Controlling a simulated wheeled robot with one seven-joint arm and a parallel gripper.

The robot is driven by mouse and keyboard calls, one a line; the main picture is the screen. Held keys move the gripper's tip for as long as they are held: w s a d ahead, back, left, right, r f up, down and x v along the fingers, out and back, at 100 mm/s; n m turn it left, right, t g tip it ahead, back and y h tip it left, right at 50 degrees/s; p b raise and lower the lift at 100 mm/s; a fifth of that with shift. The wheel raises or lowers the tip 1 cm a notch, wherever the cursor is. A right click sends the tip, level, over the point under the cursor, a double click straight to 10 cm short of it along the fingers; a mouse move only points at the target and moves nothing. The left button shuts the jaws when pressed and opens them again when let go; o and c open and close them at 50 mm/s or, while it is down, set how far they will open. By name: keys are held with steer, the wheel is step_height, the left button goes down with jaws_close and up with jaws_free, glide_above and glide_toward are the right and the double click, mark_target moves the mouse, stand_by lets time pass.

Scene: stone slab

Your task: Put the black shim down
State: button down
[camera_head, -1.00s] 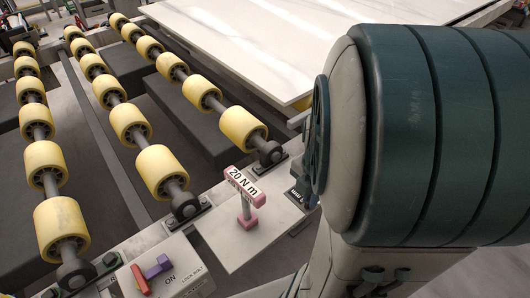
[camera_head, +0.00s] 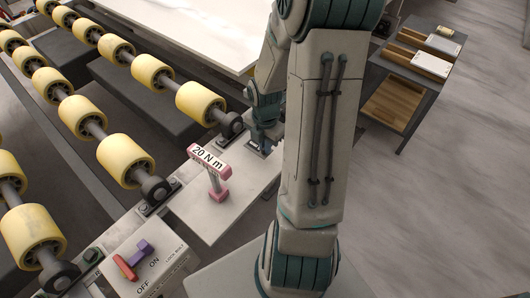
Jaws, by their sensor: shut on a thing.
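My gripper (camera_head: 264,142) is at the right end of the pale plate (camera_head: 225,205), low beside the roller frame and partly behind my own forearm. It is shut on a small dark thing, taken as the black shim. The shim's outline is too small and dark to make out against the fingers and the bracket there. I cannot tell whether it touches the plate.
A switch box (camera_head: 150,262) with red and purple levers is in front. Yellow rollers (camera_head: 125,158) run along the left. A cart (camera_head: 420,85) with trays stands at right.

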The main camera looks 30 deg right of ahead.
steer(key=shift+w+f+b, duration=0.1)
steer(key=shift+f+b, duration=0.4)
steer(key=shift+f, duration=1.55)
steer(key=shift+f, duration=0.2)
steer(key=c, duration=1.5)
jaws_free()
steer(key=shift+c, duration=0.2)
steer(key=shift+r, duration=0.2)
